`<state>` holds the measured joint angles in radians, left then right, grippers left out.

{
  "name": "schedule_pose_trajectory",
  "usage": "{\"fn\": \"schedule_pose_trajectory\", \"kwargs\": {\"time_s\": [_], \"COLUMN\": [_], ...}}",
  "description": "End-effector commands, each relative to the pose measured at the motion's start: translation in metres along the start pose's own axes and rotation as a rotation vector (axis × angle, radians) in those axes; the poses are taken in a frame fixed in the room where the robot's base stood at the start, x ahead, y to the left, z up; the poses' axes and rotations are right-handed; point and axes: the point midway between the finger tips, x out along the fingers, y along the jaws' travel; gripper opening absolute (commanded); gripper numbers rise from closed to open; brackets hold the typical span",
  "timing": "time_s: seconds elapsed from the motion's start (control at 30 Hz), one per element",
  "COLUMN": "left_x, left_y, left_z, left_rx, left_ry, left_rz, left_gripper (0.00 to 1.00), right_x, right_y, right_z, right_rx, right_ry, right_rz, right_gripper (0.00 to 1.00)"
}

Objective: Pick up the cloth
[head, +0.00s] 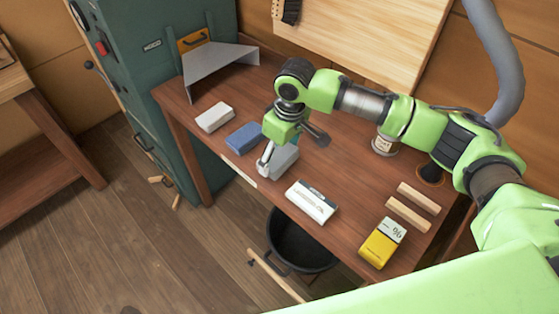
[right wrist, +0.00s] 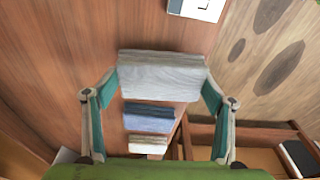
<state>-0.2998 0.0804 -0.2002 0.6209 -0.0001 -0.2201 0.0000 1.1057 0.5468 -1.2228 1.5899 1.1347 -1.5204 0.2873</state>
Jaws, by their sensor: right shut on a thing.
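A folded light grey cloth (head: 284,161) is at the front edge of the workbench, and it fills the middle of the right wrist view (right wrist: 160,75). My right gripper (head: 274,157) points down over it and is shut on it, with one finger at each end in the right wrist view (right wrist: 160,88). I cannot tell whether the cloth is clear of the bench top. A folded blue cloth (head: 244,137) and a folded white cloth (head: 215,117) lie in a row to its left. My left gripper is not in view.
A white box with a dark green band (head: 312,202) lies just right of the cloth. A yellow packet (head: 383,246), two wooden strips (head: 413,207) and a tin (head: 384,145) are farther right. A black bucket (head: 298,247) stands below the bench (head: 345,180). A bent grey sheet (head: 218,68) stands behind left.

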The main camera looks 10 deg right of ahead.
Motion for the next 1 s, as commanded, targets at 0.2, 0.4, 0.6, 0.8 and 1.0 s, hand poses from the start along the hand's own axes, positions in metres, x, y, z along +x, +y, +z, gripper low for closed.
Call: {"fn": "schedule_pose_trajectory", "kwargs": {"time_s": [0.2,0.4,0.6,0.8,1.0], "left_x": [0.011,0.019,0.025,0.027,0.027], "left_y": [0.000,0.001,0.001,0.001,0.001], "left_z": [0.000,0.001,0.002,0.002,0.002], "left_rx": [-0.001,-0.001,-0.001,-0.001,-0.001], "left_ry": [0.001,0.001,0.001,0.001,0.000], "left_rz": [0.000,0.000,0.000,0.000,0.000], "left_gripper": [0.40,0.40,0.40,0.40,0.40], "right_x": [-0.041,-0.074,-0.092,-0.102,-0.105], "right_y": [-0.032,-0.076,-0.115,-0.135,-0.140], "right_z": [-0.006,-0.006,-0.006,-0.005,-0.005], "right_rx": [-0.008,-0.009,-0.006,-0.002,0.000], "right_ry": [0.007,0.004,0.003,0.002,0.001], "right_rz": [-0.001,-0.002,-0.001,-0.001,-0.001], "right_gripper": [0.55,0.55,0.55,0.55,0.55]}}
